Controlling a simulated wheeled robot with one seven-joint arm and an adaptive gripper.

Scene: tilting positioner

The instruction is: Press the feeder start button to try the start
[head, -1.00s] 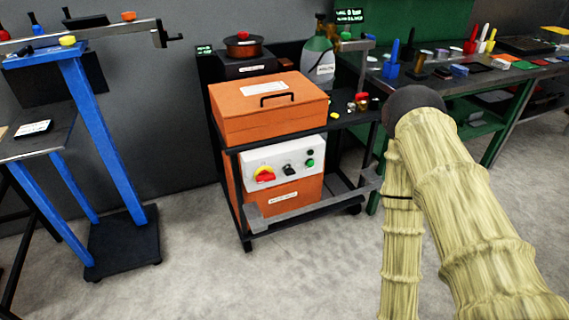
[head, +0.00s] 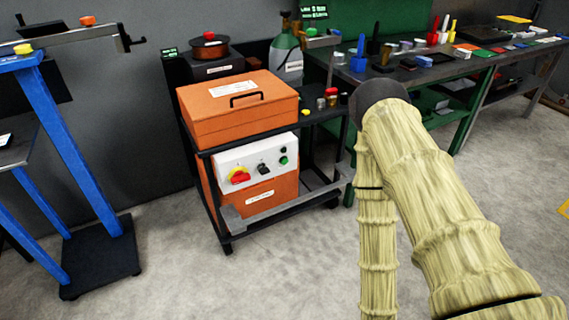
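An orange machine on a black cart has a white control panel (head: 256,166) on its front. A green button (head: 284,160) sits at the panel's right side, with a small dark round part just above it. Which control is the feeder start button cannot be read from labels. My arm, in a straw-coloured sleeve, fills the right side of the view. My gripper is not visible, and nothing is seen touching the panel.
An orange lidded box (head: 238,108) with a black handle sits above the panel. A grey bar (head: 285,203) runs low along the cart's front. A blue stand (head: 75,150) is at left, and a green bench (head: 465,105) at right. The floor before the cart is clear.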

